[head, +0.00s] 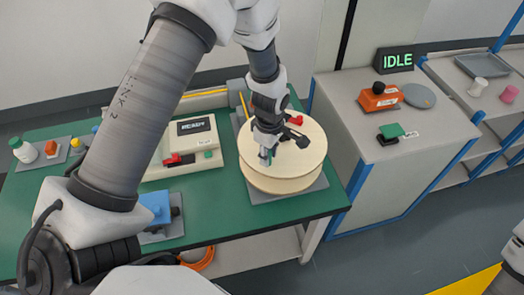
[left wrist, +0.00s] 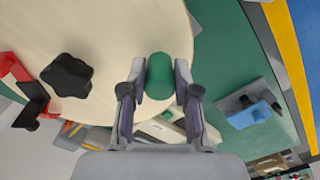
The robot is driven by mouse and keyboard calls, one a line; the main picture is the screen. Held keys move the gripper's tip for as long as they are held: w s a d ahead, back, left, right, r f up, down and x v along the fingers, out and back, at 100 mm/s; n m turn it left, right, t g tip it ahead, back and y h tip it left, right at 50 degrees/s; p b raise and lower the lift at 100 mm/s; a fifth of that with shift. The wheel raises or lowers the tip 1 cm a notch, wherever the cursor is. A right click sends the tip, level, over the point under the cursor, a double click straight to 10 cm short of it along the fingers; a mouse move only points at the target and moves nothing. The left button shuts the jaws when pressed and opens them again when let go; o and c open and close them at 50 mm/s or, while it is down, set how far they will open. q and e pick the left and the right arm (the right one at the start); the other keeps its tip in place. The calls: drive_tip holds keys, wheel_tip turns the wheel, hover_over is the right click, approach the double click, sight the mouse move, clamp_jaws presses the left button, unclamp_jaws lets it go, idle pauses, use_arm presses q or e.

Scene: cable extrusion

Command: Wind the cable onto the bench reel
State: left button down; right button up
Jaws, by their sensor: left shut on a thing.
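The bench reel (head: 309,150), with pale round wooden flanges, lies flat on a grey plate at the right of the green bench. My left gripper (head: 267,156) reaches down over the reel's top. In the left wrist view its fingers (left wrist: 160,76) are shut on a green upright handle (left wrist: 159,70) close to the flange's edge. A black star knob (left wrist: 68,75) stands on the flange (left wrist: 110,28), apart from the fingers. No cable can be made out on the reel; the space between its flanges is mostly hidden. My right gripper is not in view.
A cream box (head: 193,150) reading READY stands left of the reel. A blue device (head: 156,205) sits at the bench's front. An orange coil (head: 199,260) lies below the bench. A grey cabinet (head: 350,105) with an IDLE display (head: 396,60) stands right of the bench.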

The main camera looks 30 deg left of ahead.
sight(286, 167)
use_arm(q)
drive_tip(key=d+n, duration=0.2)
drive_tip(key=shift+d+f+n+p, duration=0.15)
drive_tip(key=shift+d+n+p, duration=0.05)
drive_tip(key=shift+n+p, duration=0.2)
drive_tip(key=shift+w+d+f+n+p, duration=0.1)
drive_tip(key=shift+w+d+n+p, duration=0.2)
drive_tip(key=shift+d+n, duration=0.55)
drive_tip(key=shift+w+d+n+p, duration=0.1)
drive_tip(key=shift+w+d+n, duration=0.35)
drive_tip(key=shift+n, duration=0.6)
drive_tip(key=shift+s, duration=0.1)
drive_tip(key=c, duration=0.9)
unclamp_jaws()
drive_tip(key=shift+o, duration=0.2)
drive_tip(key=shift+w, duration=0.2)
